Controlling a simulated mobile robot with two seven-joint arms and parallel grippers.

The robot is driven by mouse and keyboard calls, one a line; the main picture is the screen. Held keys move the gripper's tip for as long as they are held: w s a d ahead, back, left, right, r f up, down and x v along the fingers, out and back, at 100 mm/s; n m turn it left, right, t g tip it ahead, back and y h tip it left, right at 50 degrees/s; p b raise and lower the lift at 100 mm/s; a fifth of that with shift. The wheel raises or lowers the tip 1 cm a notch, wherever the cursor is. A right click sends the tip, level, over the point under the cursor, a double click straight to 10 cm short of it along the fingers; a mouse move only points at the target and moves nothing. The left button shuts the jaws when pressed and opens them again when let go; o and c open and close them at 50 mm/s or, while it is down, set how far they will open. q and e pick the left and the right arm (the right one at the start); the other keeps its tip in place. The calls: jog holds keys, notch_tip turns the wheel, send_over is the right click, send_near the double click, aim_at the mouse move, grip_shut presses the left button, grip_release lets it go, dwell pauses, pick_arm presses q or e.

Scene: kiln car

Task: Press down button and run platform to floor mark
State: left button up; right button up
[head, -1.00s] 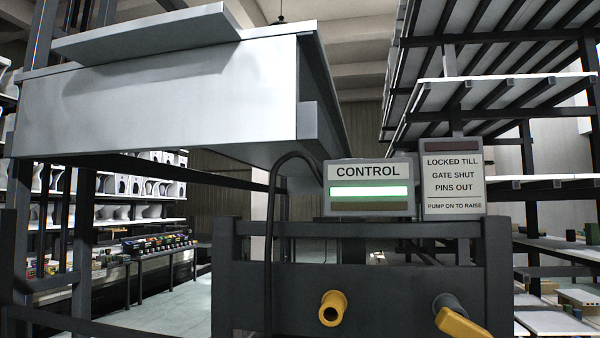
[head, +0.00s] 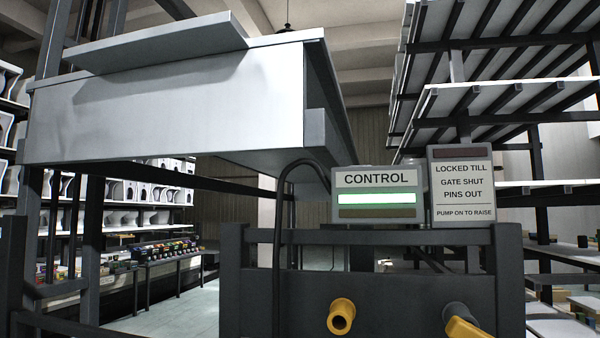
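A grey box labelled CONTROL (head: 375,179) stands on top of the dark gate frame (head: 370,280), its upper strip lit green and its lower strip dark. No down button can be made out in this view. The large white platform (head: 165,115) is raised at the upper left, well above the floor. The floor mark is not visible. Neither of my grippers is in view.
A sign (head: 462,187) beside the box reads LOCKED TILL GATE SHUT PINS OUT, PUMP ON TO RAISE. Two yellow-ended pins (head: 341,316) stick out of the gate frame. Shelving (head: 515,95) fills the right; a low bench (head: 165,258) and open floor lie at left.

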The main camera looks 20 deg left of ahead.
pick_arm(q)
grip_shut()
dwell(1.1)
